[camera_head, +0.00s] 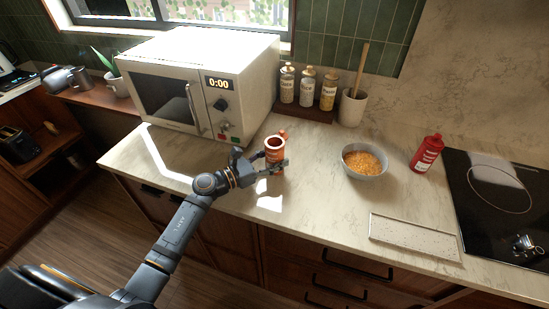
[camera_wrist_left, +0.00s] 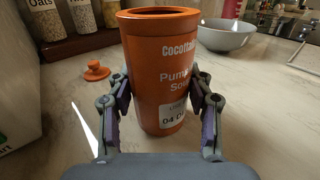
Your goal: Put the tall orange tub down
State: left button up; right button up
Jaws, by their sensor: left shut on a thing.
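The tall orange tub (camera_head: 275,150) is near the front of the counter, just right of the microwave. In the left wrist view the tub (camera_wrist_left: 160,75) is upright, with an open top and a printed label reading in part "Cocotta" and "04". My left gripper (camera_head: 270,169) is shut on it, one finger on each side. It also shows in the left wrist view (camera_wrist_left: 163,100). The tub's base is low over the counter; I cannot tell whether it touches. A small orange lid (camera_wrist_left: 96,71) with a knob lies on the counter behind the tub. My right gripper is not in view.
The microwave (camera_head: 188,70) stands left. A rack of jars (camera_head: 308,87) and a utensil crock (camera_head: 352,107) are behind. A grey bowl (camera_head: 365,170), red bottle (camera_head: 427,154), speckled board (camera_head: 414,237) and black hob (camera_head: 500,200) lie right. Counter between tub and bowl is clear.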

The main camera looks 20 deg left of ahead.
aim_at(267, 163)
pick_arm(q)
jog(key=o, duration=1.5)
jog(key=shift+f, duration=0.1)
jog(key=shift+r, duration=0.2)
jog(key=shift+s+a+f, duration=0.2)
jog(key=shift+a, duration=0.05)
jog(key=b+v, duration=0.2)
jog(key=v, duration=0.3)
jog(key=shift+s+a+f, duration=0.1)
jog(key=shift+s+f, duration=0.1)
jog(key=shift+s, duration=0.05)
jog(key=v, duration=0.4)
jog(key=shift+s+a+r+p, duration=0.1)
jog(key=shift+s+r+p, duration=0.05)
jog(key=shift+r+p, duration=0.25)
jog(key=shift+s+a, duration=0.5)
jog(key=shift+a, duration=0.05)
